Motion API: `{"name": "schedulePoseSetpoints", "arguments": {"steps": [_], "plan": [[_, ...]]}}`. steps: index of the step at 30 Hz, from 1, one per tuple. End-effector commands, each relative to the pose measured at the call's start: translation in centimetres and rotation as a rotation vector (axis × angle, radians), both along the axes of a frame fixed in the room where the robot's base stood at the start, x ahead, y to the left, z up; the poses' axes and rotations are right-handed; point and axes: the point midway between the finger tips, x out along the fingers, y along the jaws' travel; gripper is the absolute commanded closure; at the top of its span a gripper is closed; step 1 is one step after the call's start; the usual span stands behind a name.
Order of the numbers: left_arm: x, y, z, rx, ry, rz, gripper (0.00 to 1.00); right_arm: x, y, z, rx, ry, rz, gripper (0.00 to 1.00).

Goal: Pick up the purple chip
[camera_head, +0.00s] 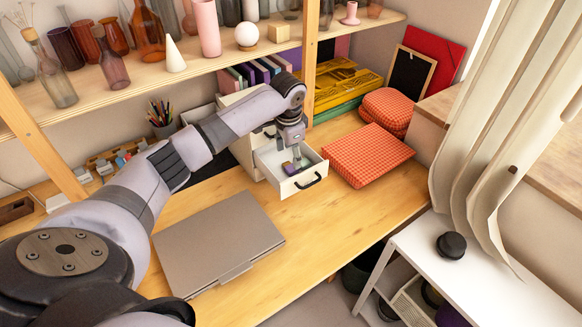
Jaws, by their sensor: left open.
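A small white drawer (291,186) stands pulled out of a small cabinet on the wooden desk. A small purple piece, which looks like the purple chip (288,168), lies inside it, with a green piece (303,163) close beside it on the right. My left gripper (296,152) points down over the drawer, just above these pieces. It is open, but its fingers are small and dark here, and I cannot tell whether they touch the chip. The arm hides part of the cabinet. My right gripper is out of view.
A closed grey laptop (219,240) lies in front of the drawer. Red checked cushions (366,155) lie to its right. A wooden shelf (165,72) with vases and a white ball (247,36) runs above the arm. Bare desk shows at the front right.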

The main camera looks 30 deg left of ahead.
Motion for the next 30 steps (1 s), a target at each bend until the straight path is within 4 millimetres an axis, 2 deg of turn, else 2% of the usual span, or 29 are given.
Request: {"name": "schedulePoseSetpoints", "arguments": {"steps": [7,12,15,22,30], "plan": [[0.3,0.4,-2.0,0.0,0.004,0.0,0.44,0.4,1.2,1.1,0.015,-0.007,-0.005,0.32],[0.7,0.7,-4.6,-0.001,0.003,0.0,0.44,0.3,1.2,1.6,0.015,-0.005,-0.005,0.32],[0.8,0.7,-5.3,0.0,0.0,-0.001,0.44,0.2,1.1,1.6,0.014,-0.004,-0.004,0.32],[0.8,0.7,-5.5,0.001,0.0,-0.001,0.44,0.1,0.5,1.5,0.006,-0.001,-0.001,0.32],[0.8,0.8,-5.4,0.001,0.0,-0.001,0.62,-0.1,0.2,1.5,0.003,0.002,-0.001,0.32]]}}
